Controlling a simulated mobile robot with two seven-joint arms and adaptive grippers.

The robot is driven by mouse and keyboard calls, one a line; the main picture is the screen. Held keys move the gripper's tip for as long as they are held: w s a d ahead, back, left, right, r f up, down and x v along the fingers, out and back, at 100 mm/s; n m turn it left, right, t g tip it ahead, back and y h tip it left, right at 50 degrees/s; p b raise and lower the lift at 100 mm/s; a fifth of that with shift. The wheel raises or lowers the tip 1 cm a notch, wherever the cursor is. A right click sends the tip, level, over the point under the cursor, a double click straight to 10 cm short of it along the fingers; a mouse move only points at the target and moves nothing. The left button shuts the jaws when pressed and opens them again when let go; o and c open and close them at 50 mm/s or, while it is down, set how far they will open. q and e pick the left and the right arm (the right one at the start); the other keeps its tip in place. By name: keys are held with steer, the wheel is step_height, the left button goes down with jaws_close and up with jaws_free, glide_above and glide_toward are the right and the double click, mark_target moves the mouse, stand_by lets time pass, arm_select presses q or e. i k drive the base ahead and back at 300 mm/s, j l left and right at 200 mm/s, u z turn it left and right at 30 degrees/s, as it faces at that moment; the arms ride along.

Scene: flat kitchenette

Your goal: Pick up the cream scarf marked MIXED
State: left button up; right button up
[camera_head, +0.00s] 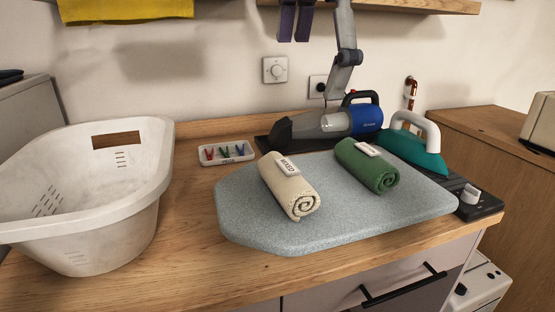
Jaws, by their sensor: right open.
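The cream scarf (289,186) is a rolled bundle with a white label reading MIXED. It lies on the left half of the grey speckled board (240,225), its spiral end toward me. My right gripper (322,72) is at the top centre, well above and behind the scarf, apart from it. It is open and empty; a grey finger shows clearly, and its upper part is cut off by the frame. My left gripper is not in view.
A green rolled scarf (368,168) lies right of the cream one. Behind are a blue handheld vacuum (364,119), a teal iron (416,149) and a peg tray (227,153). A white basket (80,235) stands left. Two dark purple pieces (296,20) hang at the top; unclear what.

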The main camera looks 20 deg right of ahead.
mark_target(297, 199)
steer(key=k, duration=1)
